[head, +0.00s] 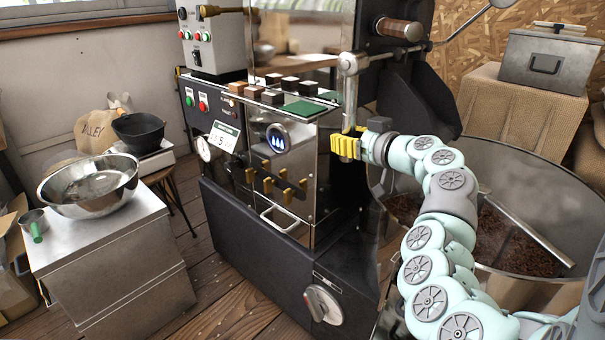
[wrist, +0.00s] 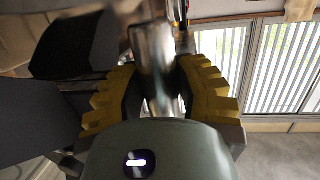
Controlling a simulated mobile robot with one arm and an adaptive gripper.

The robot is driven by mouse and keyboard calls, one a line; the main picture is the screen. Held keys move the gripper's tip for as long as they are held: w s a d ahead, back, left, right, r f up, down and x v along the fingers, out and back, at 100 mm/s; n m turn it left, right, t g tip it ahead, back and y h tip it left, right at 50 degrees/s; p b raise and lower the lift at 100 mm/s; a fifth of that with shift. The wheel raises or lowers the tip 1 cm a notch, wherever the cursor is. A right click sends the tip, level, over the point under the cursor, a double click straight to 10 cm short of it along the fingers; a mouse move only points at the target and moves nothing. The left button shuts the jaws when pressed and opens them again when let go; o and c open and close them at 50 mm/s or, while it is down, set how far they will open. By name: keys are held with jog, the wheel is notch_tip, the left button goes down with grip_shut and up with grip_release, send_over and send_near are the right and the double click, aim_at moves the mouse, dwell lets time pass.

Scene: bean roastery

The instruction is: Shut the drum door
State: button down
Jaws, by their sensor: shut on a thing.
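The black roaster (head: 290,225) stands in the middle of the head view. A shiny metal lever (head: 349,88) hangs nearly upright at its front right corner, joined at the top to a horizontal rod. My gripper (head: 347,146), with yellow ribbed fingers, is shut on the lever's lower end. In the wrist view the lever (wrist: 157,62) runs between the two yellow fingers. A dark part of the roaster (head: 415,85) sits behind and right of the lever. I cannot make out the drum door's edge or how far it stands open.
The round cooling tray (head: 565,215) with dark beans lies right, partly behind my arm. A wooden-grip handle (head: 400,29) sticks out above the lever. Small sample blocks (head: 272,97) stand on the roaster's ledge. A steel cabinet (head: 110,255) with a metal bowl (head: 90,185) stands left.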

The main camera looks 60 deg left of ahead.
jog(key=c, duration=0.6)
grip_release()
jog(key=shift+a, duration=0.1)
jog(key=shift+w+d+r, duration=0.15)
jog(key=shift+d+r, duration=0.2)
jog(key=shift+d, duration=1.65)
jog(key=shift+w+d+r, duration=0.15)
jog(key=shift+d+r, duration=0.15)
jog(key=shift+d, duration=1.65)
jog(key=shift+w+d+r, duration=0.15)
jog(key=shift+d+r, duration=0.2)
jog(key=shift+d, duration=1.65)
